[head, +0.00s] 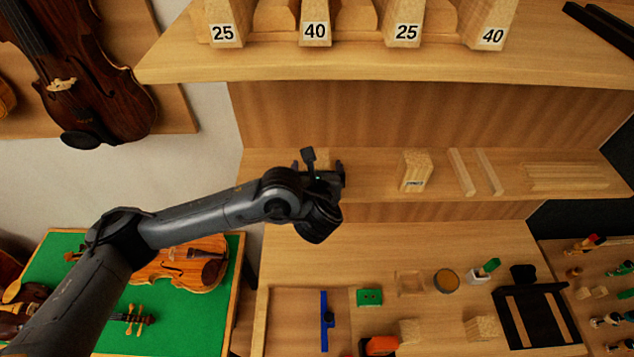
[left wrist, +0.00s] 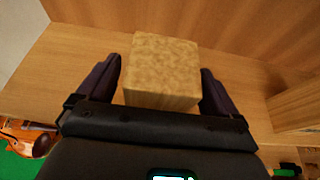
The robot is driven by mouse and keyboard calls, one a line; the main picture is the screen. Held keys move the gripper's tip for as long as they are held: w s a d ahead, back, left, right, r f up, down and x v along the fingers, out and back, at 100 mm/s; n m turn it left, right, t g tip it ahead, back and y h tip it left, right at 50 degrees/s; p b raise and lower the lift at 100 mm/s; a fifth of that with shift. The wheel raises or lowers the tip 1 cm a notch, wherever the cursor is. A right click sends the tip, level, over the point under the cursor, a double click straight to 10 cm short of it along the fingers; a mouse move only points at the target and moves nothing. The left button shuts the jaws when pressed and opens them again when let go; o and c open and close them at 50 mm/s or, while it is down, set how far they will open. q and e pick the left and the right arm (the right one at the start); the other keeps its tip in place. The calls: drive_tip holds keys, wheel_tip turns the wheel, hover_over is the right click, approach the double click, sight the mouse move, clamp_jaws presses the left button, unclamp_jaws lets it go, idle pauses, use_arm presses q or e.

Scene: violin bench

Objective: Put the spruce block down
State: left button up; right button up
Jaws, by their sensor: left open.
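A pale wooden block, which looks like the spruce block (left wrist: 160,72), sits on the middle shelf in the left wrist view. My left gripper (left wrist: 162,88) is open, with its dark fingers on either side of the block and a narrow gap showing at each side. In the head view the left gripper (head: 325,172) is over the left part of the shelf and hides most of this block. Whether the block's underside rests fully on the shelf is hidden. My right gripper is not in view.
On the middle shelf (head: 380,180), a labelled wooden block (head: 415,171) and thin wood strips (head: 475,171) stand to the right. The upper shelf (head: 400,65) with numbered blocks overhangs behind. The workbench below holds a blue tool (head: 326,320), a green box (head: 369,297) and a black tray (head: 535,318).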

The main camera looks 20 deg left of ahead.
use_arm(q)
drive_tip(key=p+v, duration=0.2)
drive_tip(key=v, duration=0.9)
drive_tip(key=s+d+f+n+g+h, duration=0.2)
drive_tip(key=s+f+n+g+h, duration=0.25)
drive_tip(key=s+f+n, duration=0.65)
drive_tip(key=s+a+f+n+g, duration=0.2)
drive_tip(key=s+a+f+n, duration=0.2)
drive_tip(key=s+n, duration=0.3)
drive_tip(key=s+a+f+n+g, duration=0.2)
drive_tip(key=s+a+f+n, duration=0.2)
drive_tip(key=n, duration=0.7)
wheel_tip(320, 180, down, 3)
drive_tip(key=s, duration=0.2)
drive_tip(key=shift+s+a+r+n+h, duration=0.2)
drive_tip(key=shift+s+a+n+h, duration=0.1)
drive_tip(key=shift+s+a+h, duration=0.1)
drive_tip(key=shift+g, duration=0.25)
wheel_tip(320, 180, up, 3)
drive_tip(key=p, duration=0.3)
drive_tip(key=shift+r, duration=0.2)
